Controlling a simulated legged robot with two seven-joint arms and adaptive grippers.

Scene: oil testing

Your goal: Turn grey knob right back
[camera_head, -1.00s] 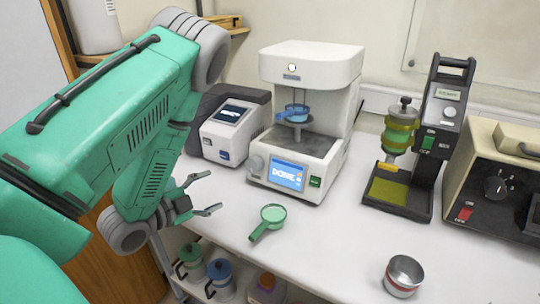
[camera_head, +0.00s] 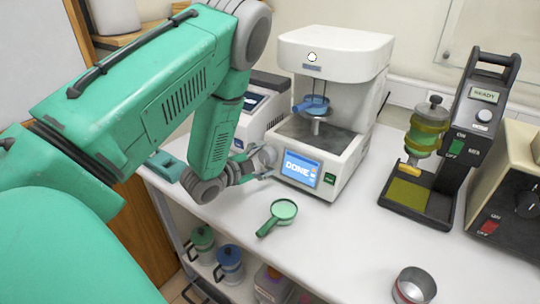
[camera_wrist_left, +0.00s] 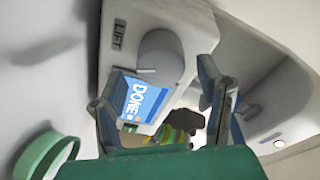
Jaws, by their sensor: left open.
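The white testing machine (camera_head: 335,45) stands at the back middle of the bench with a blue screen (camera_head: 301,169) reading "DONE". Its grey knob (camera_head: 266,156) is left of the screen, partly behind my gripper. In the left wrist view the grey knob (camera_wrist_left: 160,54) is large, beside the label "LIFT". My left gripper (camera_head: 262,168) is open at the machine's front. In the left wrist view the fingers of my left gripper (camera_wrist_left: 160,72) lie on either side of the knob; contact cannot be told. My right gripper is not in view.
A blue cup (camera_head: 313,104) sits inside the machine. To the right are a black tester (camera_head: 468,140), a beige device (camera_head: 500,190) and a metal cup (camera_head: 414,284).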

